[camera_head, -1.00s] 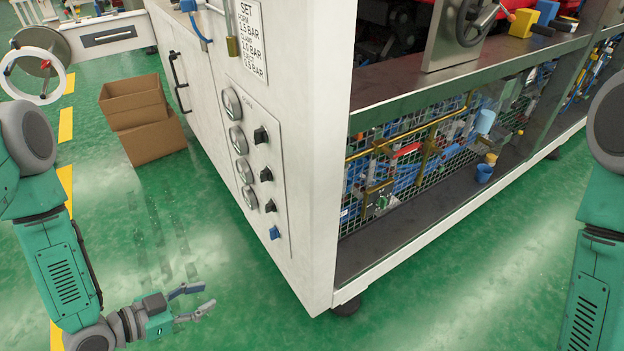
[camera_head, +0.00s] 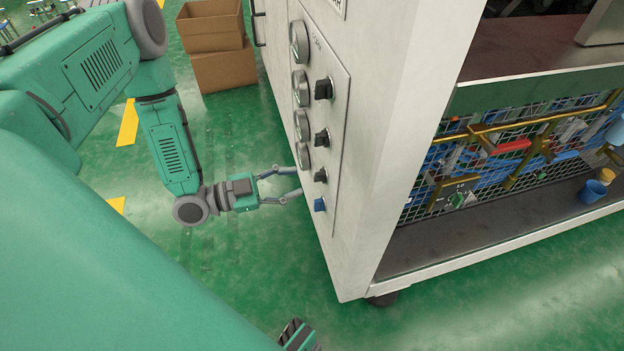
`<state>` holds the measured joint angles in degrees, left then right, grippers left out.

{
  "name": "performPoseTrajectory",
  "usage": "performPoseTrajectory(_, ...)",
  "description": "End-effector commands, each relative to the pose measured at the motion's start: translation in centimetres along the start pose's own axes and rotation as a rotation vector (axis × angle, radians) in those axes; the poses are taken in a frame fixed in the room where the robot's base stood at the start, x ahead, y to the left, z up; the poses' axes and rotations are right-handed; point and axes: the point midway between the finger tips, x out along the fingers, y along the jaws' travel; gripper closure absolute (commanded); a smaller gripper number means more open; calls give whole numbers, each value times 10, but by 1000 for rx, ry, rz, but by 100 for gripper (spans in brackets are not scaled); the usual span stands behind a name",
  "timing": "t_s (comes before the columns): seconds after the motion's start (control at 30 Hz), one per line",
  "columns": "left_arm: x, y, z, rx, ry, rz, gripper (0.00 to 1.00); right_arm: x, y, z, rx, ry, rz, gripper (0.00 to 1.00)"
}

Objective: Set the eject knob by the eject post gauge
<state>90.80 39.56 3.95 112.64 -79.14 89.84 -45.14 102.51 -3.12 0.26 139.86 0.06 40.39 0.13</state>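A control panel (camera_head: 338,110) on the white machine carries a column of round gauges, including the top gauge (camera_head: 299,41) and the lowest gauge (camera_head: 303,156). Beside them is a column of knobs: a top black knob (camera_head: 323,88), a second black knob (camera_head: 322,138), a third black knob (camera_head: 321,175) and a blue knob (camera_head: 319,204) at the bottom. Gauge readings and labels are too small to read, so I cannot tell which is eject. My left gripper (camera_head: 297,181) is open and empty, its fingers pointing at the lower knobs, just left of the blue one.
Stacked cardboard boxes (camera_head: 222,68) stand on the green floor at the back left. The machine's front corner (camera_head: 385,190) juts out right of the panel. Right of it, an open lower shelf (camera_head: 470,242) holds a blue cup (camera_head: 592,191).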

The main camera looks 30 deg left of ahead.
Motion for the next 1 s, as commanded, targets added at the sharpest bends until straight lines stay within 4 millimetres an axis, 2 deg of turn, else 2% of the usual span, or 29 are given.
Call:
performPoseTrajectory(0.1, 22, 2, 1, 0, 2, 2, 69, 8, 0, 0, 0, 0, 0, 60)
performPoseTrajectory(0.23, 37, 1, 0, 1, 0, 2, 69, 11, 0, 0, 0, 0, 0, 60)
performPoseTrajectory(0.4, 45, 1, 0, 0, -2, 1, 69, 13, 0, 0, 0, 0, 0, 60)
performPoseTrajectory(0.63, 45, 0, 0, -1, -1, 0, 69, 12, 0, 0, 0, 0, 0, 60)
performPoseTrajectory(0.67, 45, 0, 0, -1, -1, 0, 72, 12, 0, 0, 0, 0, 0, 60)
performPoseTrajectory(0.73, 45, 0, 0, -1, -1, 0, 97, 12, 0, 0, 0, 0, 0, 60)
performPoseTrajectory(0.77, 45, 0, 0, -1, -1, 0, 100, 12, 0, 0, 0, 0, 0, 60)
performPoseTrajectory(1.0, 45, 0, 0, -4, -2, 0, 100, 12, 0, 0, 0, 0, 0, 60)
